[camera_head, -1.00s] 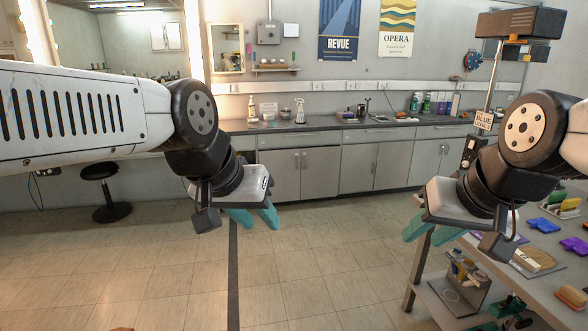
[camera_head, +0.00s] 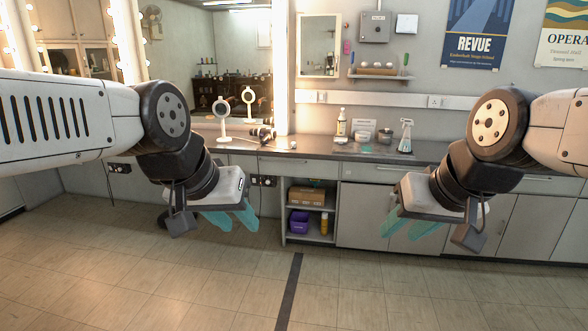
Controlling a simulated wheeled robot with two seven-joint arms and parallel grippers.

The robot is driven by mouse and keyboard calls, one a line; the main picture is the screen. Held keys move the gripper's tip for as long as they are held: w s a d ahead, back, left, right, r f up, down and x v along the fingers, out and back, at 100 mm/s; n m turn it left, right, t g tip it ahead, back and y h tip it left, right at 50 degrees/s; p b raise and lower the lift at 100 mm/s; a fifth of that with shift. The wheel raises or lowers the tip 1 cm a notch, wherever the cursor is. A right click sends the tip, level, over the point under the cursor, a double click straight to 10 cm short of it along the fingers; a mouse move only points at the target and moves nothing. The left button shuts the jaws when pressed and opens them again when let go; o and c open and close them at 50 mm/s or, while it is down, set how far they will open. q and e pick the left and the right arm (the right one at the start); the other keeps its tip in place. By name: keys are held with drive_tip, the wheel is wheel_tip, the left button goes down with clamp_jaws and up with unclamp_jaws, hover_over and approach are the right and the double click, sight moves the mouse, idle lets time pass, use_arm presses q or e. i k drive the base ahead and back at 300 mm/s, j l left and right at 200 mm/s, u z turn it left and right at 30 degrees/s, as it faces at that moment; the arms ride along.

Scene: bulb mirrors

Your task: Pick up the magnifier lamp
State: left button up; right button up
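A white lamp with a round ring head on a stem and base, which looks like the magnifier lamp (camera_head: 222,124), stands upright on the counter at the left, in front of the mirror. Its reflection shows in the mirror just right of it. My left gripper (camera_head: 231,219) hangs in the air in front of and below the counter edge, lower in the picture than the lamp and apart from it. Its teal fingers are apart and empty. My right gripper (camera_head: 409,228) hangs to the right, far from the lamp, with its teal fingers apart and empty.
The counter (camera_head: 310,153) runs along the wall. A dark object (camera_head: 262,134) lies right of the lamp. A bottle (camera_head: 341,123) and a spray bottle (camera_head: 405,136) stand further right. An open shelf (camera_head: 309,239) holds a box and a purple container. The floor in front is clear.

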sight(223, 140)
drive_tip(key=i+j+u, duration=0.4)
drive_tip(key=i, duration=0.35)
drive_tip(key=i+l+u, duration=0.1)
drive_tip(key=i+u, duration=0.35)
drive_tip(key=i, duration=0.3)
drive_tip(key=i+l+u, duration=0.25)
drive_tip(key=i+u, duration=0.15)
drive_tip(key=i, duration=0.35)
drive_tip(key=i+j+z, duration=0.1)
drive_tip(key=i, duration=0.5)
drive_tip(key=i+j+z, duration=0.15)
drive_tip(key=i, duration=0.4)
drive_tip(key=i+j+z, duration=0.1)
drive_tip(key=i, duration=0.5)
drive_tip(key=i+j+z, duration=0.25)
drive_tip(key=i, duration=0.15)
drive_tip(key=i+j+z, duration=0.3)
drive_tip(key=i+l, duration=0.05)
drive_tip(key=i, duration=0.05)
